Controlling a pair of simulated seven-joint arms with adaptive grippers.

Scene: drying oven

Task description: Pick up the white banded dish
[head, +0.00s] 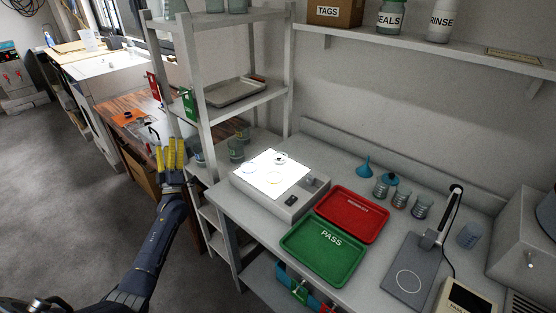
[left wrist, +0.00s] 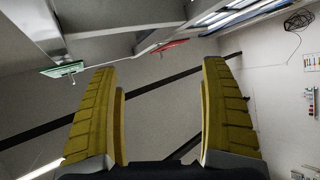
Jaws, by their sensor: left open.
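A lit white light box (head: 309,209) stands on the bench. My left gripper (head: 173,143) has yellow fingers pointing up, left of the shelf rack and well apart from the light box. In the left wrist view its fingers (left wrist: 160,75) are spread with nothing between them. My right gripper is not in view.
A grey shelf rack (head: 219,117) stands between my left gripper and the light box. A green PASS tray (head: 325,252) and a red tray (head: 347,215) lie right of the box. Several glass beakers, blue funnels and a grey stand (head: 410,272) are further right.

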